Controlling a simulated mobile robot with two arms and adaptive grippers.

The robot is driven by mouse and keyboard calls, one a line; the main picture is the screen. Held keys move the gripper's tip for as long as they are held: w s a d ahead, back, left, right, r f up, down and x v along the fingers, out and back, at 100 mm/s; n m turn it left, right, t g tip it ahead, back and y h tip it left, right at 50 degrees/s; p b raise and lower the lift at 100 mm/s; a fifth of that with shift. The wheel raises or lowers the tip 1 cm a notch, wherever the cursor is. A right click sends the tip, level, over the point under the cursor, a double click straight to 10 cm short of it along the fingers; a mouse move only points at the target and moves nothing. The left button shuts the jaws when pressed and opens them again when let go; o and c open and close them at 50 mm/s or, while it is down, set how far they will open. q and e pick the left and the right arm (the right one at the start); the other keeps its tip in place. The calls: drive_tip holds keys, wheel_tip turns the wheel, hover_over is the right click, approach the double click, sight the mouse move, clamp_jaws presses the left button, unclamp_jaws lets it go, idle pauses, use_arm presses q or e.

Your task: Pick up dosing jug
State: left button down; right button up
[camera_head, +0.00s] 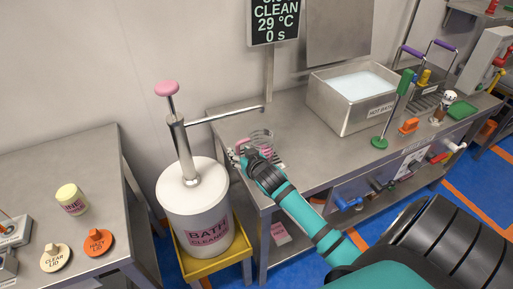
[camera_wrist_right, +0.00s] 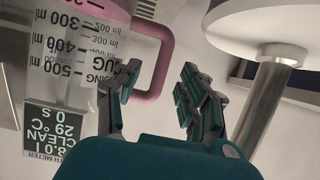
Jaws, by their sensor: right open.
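The dosing jug (camera_head: 262,137) is clear with pink parts and stands on the metal bench behind my right gripper (camera_head: 247,156), which partly hides it. In the right wrist view the jug (camera_wrist_right: 75,45) appears upside down, with ml marks, a label and a pink handle (camera_wrist_right: 158,55). My right gripper (camera_wrist_right: 158,92) is open there. Its left finger overlaps the jug's label near the handle, and its right finger is on the far side of the handle. I cannot tell whether a finger touches the handle. My left gripper is not in view.
The white bath cleaner pump (camera_head: 198,205) stands on a yellow stand (camera_head: 213,262) left of the jug, its spout reaching above the bench near the jug. The hot bath (camera_head: 352,98), a green-handled tool (camera_head: 392,110) and an orange object (camera_head: 409,125) are to the right.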

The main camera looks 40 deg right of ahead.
drive_tip(key=shift+x, duration=1.5)
clamp_jaws()
